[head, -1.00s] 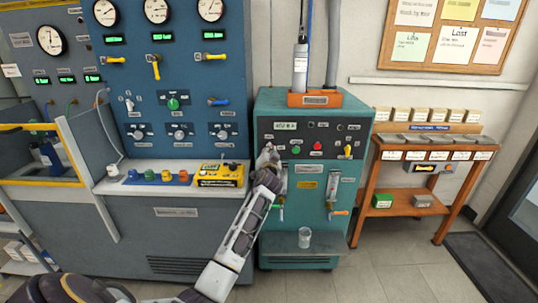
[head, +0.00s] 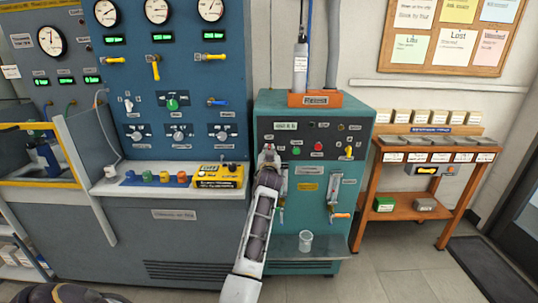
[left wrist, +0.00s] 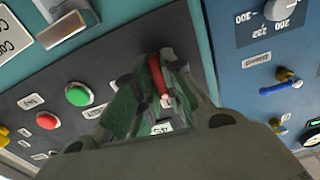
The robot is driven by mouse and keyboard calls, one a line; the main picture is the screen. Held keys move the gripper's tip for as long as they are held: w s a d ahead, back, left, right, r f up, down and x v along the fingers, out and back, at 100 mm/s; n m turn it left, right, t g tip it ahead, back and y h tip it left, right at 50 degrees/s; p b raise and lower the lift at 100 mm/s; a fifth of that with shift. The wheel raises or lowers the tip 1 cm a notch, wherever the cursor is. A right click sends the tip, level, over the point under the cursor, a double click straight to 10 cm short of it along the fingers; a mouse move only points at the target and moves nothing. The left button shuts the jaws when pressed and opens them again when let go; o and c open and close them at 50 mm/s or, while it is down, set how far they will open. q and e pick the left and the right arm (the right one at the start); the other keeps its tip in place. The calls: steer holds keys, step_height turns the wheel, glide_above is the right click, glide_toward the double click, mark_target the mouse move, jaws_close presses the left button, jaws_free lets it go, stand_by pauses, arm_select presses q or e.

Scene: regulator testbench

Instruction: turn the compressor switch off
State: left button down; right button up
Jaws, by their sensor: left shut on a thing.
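My left gripper (head: 268,156) is at the left side of the dark panel on the teal cabinet (head: 296,218). In the left wrist view its fingers (left wrist: 158,88) are shut around a small red lever (left wrist: 160,80) with a pale tip, which I take as the compressor switch. The fingers hide part of the lever and its base. My right gripper is not in view.
A green button (head: 296,150) and a red button (head: 318,147) sit beside the gripper on the same panel. A clear cup (head: 305,241) stands on the cabinet's front shelf. The blue gauge bench (head: 172,70) is to the left, a wooden rack (head: 405,178) to the right.

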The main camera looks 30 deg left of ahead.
mark_target(269, 126)
arm_select(q)
steer(key=shift+f+n, duration=0.15)
steer(key=shift+n, duration=0.45)
steer(key=c, duration=1.5)
jaws_free()
steer(key=shift+r, duration=0.25)
steer(key=shift+r, duration=4.85)
